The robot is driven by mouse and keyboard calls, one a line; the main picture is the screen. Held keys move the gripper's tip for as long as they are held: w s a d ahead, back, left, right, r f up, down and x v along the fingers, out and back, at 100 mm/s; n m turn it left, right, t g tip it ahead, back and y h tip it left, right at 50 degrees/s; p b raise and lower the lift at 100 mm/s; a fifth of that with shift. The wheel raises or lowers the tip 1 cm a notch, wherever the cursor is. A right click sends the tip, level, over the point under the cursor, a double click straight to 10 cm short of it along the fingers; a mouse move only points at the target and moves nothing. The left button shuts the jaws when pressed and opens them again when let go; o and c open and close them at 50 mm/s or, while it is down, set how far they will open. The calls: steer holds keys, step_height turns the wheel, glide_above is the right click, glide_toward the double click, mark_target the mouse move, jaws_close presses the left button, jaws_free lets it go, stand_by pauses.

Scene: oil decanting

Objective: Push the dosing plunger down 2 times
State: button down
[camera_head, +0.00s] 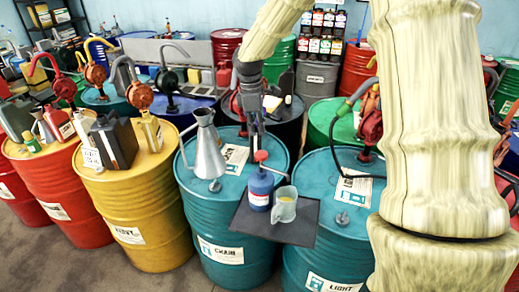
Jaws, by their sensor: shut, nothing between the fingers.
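The dosing plunger has a red head (261,156) on a thin stem above a small blue bottle (260,187) with a white label. The bottle stands upright on a dark mat (298,232) across the front of the teal drums. A translucent measuring jug (284,205) with a little yellow liquid stands just right of the bottle. My gripper (257,143) is shut and empty, pointing down right above the red head. I cannot tell whether its tips touch the head.
A metal oil can (205,150) stands to the left on the teal drum (225,225). A red hand pump with a hose (368,128) stands to the right. Yellow and red drums with cans crowd the left. My arm hides much of the right side.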

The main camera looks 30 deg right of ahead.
mark_target(259, 153)
stand_by(0.3)
steer(key=shift+s+d+f, duration=0.1)
steer(key=shift+f, duration=1.65)
steer(key=shift+s+d+f, duration=0.1)
steer(key=shift+f, duration=1.65)
steer(key=shift+f+b, duration=0.35)
steer(key=shift+f, duration=1.1)
steer(key=shift+w+a+r+p, duration=0.25)
steer(key=shift+a+r+p, duration=0.1)
steer(key=shift+a+p, duration=0.1)
steer(key=shift+w+a+r, duration=0.2)
steer(key=shift+w+a, duration=0.45)
steer(key=shift+a, duration=0.1)
